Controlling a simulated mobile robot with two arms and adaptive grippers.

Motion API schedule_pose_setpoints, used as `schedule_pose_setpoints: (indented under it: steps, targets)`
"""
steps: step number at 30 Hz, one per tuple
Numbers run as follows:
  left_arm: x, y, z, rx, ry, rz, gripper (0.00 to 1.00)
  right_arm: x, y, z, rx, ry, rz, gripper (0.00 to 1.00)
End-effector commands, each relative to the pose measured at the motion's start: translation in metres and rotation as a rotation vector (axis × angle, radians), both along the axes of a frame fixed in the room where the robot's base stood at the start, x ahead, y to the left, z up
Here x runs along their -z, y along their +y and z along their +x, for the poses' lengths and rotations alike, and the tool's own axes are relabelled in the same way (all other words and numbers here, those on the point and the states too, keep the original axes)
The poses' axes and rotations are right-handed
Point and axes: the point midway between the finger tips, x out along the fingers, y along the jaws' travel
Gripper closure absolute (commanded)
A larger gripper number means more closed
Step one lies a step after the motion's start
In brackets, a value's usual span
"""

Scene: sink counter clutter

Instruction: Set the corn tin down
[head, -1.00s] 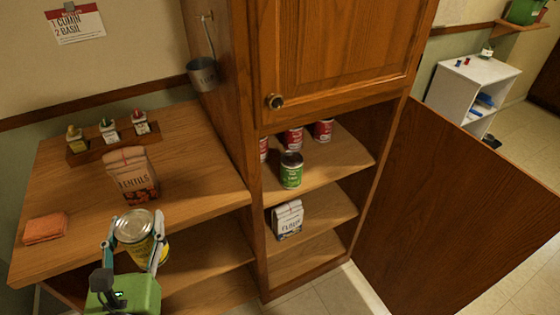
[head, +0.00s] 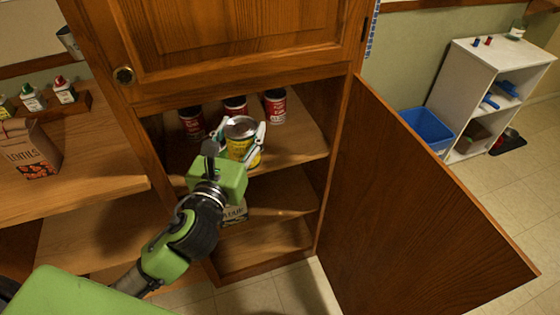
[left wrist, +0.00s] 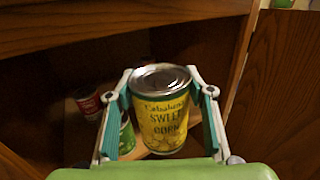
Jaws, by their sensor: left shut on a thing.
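My right gripper is not in view.
Several red tins, such as the right one (head: 274,106), stand deeper on the upper shelf. The open cabinet door (head: 410,190) bounds the right side.

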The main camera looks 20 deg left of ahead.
Motion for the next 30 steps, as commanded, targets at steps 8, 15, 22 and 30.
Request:
schedule_pose_setpoints:
  steps: [8, 15, 22, 30]
  targets:
    - [0.008, 0.009, 0.033, -0.021, -0.002, 0.005, 0.92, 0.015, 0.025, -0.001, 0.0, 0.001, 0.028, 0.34]
    - [0.032, -0.002, 0.084, -0.02, 0.0, 0.002, 0.92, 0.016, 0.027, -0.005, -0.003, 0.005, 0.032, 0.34]
    - [0.069, -0.01, 0.126, -0.019, 0.003, 0.003, 0.92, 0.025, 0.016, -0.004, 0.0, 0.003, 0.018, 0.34]
    - [0.095, -0.014, 0.149, -0.018, -0.001, 0.005, 0.92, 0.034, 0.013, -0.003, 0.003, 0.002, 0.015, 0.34]
